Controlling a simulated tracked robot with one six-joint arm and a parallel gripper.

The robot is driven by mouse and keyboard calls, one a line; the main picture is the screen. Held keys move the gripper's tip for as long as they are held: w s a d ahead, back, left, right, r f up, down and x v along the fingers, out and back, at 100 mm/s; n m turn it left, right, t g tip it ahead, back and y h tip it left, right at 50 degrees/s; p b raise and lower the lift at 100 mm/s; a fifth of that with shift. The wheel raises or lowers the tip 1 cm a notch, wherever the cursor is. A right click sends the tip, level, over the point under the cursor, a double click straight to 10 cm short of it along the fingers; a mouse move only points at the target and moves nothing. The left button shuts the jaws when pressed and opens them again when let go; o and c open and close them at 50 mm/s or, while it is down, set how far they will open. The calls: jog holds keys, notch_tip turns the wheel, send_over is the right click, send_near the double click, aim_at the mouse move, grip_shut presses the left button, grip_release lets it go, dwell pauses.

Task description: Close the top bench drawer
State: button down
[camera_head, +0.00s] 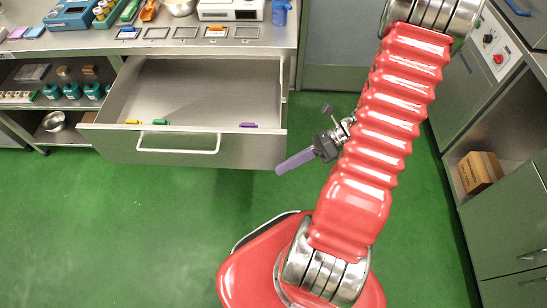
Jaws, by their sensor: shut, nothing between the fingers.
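The top bench drawer (205,152) is a steel drawer pulled well out from under the bench at the left. Its front carries a pale bar handle (178,151). Small yellow (132,122), green (160,122) and purple (248,125) items lie inside along the front wall. My gripper (279,170) is shut and empty, its pale purple fingers pointing left and down. In the picture its fingertips are near the drawer front's right end; I cannot tell whether they touch it. My red arm crosses the view right of the drawer.
The steel bench top (150,45) carries a white device (231,10), a blue device (70,14) and a blue jug (281,11). Open shelves with teal containers (72,91) stand left of the drawer. A brown box (480,172) sits in the right cabinet. The green floor (130,225) before the drawer is clear.

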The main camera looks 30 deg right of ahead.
aim_at(274, 158)
jog(key=s+d+f+m+t, duration=0.2)
jog(key=d+f+m+t, duration=0.3)
jog(key=f+m+t, duration=0.4)
jog(key=m+t, duration=0.1)
jog(key=m, duration=0.6)
jog(key=shift+s+d+f+t+h, duration=0.15)
jog(key=shift+f+t+h, duration=0.05)
jog(key=shift+t+h, duration=0.2)
jog(key=w+a, duration=0.1)
jog(key=w, duration=0.2)
jog(key=w+a, duration=0.1)
jog(key=w, duration=0.3)
jog(key=w+a, duration=0.2)
jog(key=w, duration=0.2)
jog(key=shift+d, duration=0.1)
